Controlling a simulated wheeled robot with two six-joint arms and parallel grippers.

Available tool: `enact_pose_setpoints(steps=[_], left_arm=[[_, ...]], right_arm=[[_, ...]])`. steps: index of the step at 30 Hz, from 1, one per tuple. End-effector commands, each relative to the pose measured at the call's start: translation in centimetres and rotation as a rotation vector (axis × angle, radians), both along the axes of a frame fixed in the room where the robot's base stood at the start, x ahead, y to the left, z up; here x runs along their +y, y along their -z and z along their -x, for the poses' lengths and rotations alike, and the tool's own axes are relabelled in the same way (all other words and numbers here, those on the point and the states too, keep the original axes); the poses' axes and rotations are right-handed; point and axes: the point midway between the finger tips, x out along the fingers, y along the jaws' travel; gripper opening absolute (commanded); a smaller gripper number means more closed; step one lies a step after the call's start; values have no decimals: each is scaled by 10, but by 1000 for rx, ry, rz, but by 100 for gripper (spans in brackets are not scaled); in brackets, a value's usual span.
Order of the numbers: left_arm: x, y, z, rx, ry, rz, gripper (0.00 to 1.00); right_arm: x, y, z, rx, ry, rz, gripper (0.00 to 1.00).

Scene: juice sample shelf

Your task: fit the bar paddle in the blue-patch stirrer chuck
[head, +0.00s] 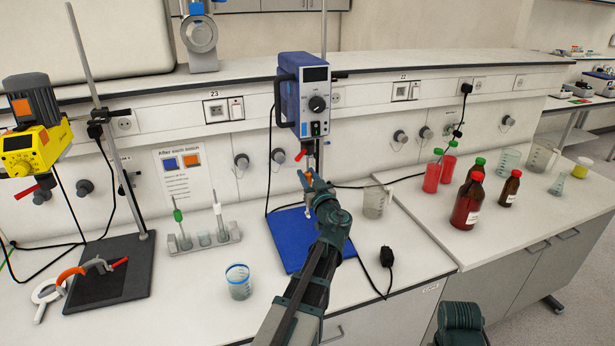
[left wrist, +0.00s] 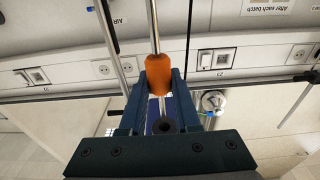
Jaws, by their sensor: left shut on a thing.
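The blue stirrer (head: 304,95) hangs on its stand at the middle of the bench, with a red lever under its body. The chuck is too small to make out clearly. My left gripper (head: 318,187) is just below the stirrer, shut on the orange sleeve of a paddle. In the left wrist view the fingers close on both sides of this orange sleeve (left wrist: 158,74). The metal shaft (left wrist: 153,28) runs up from it. A dark round piece shows below the sleeve. I cannot tell the paddle's end shape or whether the shaft is inside the chuck.
A yellow stirrer (head: 33,140) with an orange patch stands at left. A rack (head: 204,240) holds green and white-sleeved paddles. A beaker (head: 239,282) stands in front, another (head: 375,200) right of my gripper. The blue base plate (head: 286,245) lies below. Brown bottles (head: 467,205) stand at right.

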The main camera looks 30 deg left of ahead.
Motion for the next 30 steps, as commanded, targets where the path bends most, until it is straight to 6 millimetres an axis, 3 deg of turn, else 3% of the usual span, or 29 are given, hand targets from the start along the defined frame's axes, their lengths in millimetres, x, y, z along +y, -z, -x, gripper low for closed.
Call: enact_pose_setpoints(steps=[30], left_arm=[[0, -11, 0, -3, 0, -4, 0]], right_arm=[[0, -10, 0, 0, 0, 0, 50]])
